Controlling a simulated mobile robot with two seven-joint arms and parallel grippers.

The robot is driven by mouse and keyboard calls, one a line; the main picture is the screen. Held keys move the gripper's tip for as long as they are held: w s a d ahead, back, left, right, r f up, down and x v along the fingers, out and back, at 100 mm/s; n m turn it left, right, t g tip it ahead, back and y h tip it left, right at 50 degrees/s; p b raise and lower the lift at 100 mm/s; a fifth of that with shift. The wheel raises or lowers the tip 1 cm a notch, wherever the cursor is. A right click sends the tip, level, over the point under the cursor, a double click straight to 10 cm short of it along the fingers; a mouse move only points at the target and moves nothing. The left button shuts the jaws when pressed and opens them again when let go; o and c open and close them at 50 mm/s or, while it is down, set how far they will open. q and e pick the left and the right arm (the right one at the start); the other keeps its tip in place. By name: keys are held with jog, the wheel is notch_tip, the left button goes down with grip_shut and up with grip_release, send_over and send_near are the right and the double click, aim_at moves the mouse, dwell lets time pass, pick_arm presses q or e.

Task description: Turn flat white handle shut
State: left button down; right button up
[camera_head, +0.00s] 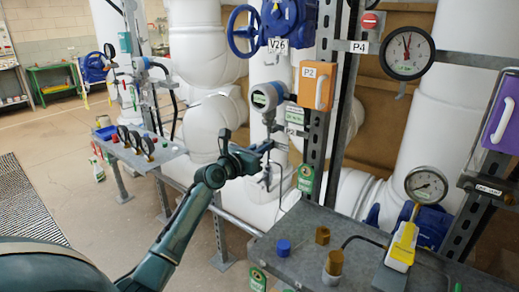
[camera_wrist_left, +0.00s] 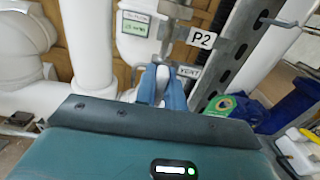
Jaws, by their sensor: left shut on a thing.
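My left gripper (camera_head: 268,152) reaches in from the left to the pipework below the round gauge head (camera_head: 263,97). In the left wrist view its two blue fingers (camera_wrist_left: 164,88) are closed together on a narrow white piece, the flat white handle (camera_wrist_left: 163,76). The fingers hide most of the handle, so its angle is hard to tell. A metal valve fitting and the labels P2 (camera_wrist_left: 201,38) and VENT (camera_wrist_left: 189,72) are just beyond the fingers. My right gripper is not in view.
An orange box (camera_head: 309,84) marked P2 and a slotted upright stand right of the gripper. A blue handwheel (camera_head: 243,30) is above. A grey bench (camera_head: 310,236) at lower right holds a blue cap, brass fittings and a yellow device (camera_head: 403,245). Large white pipes stand behind.

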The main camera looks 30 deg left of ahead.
pick_arm(q)
jog(key=shift+m, duration=0.5)
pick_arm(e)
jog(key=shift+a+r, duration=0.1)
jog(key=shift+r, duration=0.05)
pick_arm(q)
jog(key=shift+m+p, duration=0.6)
jog(key=shift+m, duration=0.9)
jog(key=m, duration=0.5)
jog(key=shift+d+f+m, duration=0.15)
jog(key=shift+f+m, duration=0.05)
jog(key=shift+m, duration=0.9)
jog(key=m, duration=0.2)
jog(key=shift+f+m+b, duration=0.1)
jog(key=shift+m+b, duration=0.3)
jog(key=shift+m, duration=1.1)
jog(key=shift+m+b, duration=0.4)
jog(key=shift+m, duration=0.5)
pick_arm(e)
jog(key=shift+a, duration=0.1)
pick_arm(q)
jog(key=shift+d, duration=0.1)
